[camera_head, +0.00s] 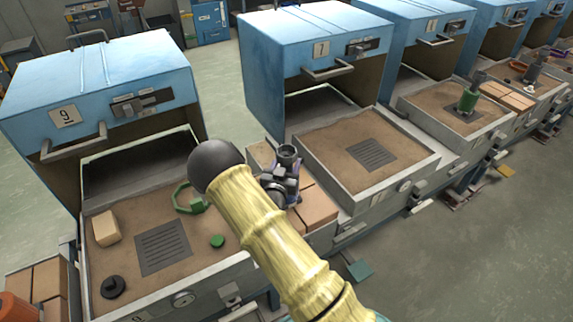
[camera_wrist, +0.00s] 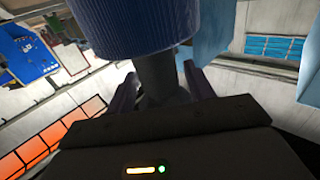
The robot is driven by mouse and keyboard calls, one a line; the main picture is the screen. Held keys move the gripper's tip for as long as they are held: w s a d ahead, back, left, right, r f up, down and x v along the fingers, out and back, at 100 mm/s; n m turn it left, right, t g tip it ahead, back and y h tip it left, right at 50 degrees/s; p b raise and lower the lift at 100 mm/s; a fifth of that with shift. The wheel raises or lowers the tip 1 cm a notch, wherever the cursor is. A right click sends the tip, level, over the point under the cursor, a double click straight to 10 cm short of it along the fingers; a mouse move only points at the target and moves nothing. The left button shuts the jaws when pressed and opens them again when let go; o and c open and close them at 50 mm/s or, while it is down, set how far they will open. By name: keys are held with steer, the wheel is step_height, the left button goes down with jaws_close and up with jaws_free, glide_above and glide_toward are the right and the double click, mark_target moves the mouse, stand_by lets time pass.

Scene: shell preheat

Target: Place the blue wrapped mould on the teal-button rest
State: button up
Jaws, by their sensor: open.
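The blue mould (camera_wrist: 130,25) fills the upper middle of the wrist view as a ribbed blue cylinder with a dark grey stem (camera_wrist: 155,75) below it. My gripper (camera_wrist: 160,88) is open, with its two purple fingers on either side of the stem; any contact cannot be told. In the head view my gripper (camera_head: 283,182) is past the end of my arm, between the two nearest trays, with a dark grey cylinder (camera_head: 288,153) at it. A green button-like disc (camera_head: 217,241) lies on the number 9 oven's tray beside a dark grate (camera_head: 163,247). I cannot tell if it is the teal button.
The number 9 tray also holds a green octagonal ring (camera_head: 188,199), a tan block (camera_head: 106,229) and a black knob (camera_head: 113,287). The number 7 tray (camera_head: 421,175) has only a bare grate. A farther tray holds a green-wrapped mould (camera_head: 467,99). Tan bricks (camera_head: 316,205) lie between trays.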

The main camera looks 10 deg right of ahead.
steer(key=b+v, duration=0.2)
steer(key=v, duration=1)
steer(key=shift+b, duration=0.4)
steer(key=shift+d, duration=0.1)
steer(key=s+d+r+n+g+y, duration=0.2)
steer(key=s+r+g+y, duration=0.2)
steer(key=s, duration=0.5)
steer(key=s+d+r+n+g+y, duration=0.3)
steer(key=s+r+g+y, duration=0.1)
steer(key=s+g, duration=0.5)
steer(key=shift+s+d, duration=0.35)
steer(key=shift+s, duration=0.4)
steer(key=shift+r, duration=0.15)
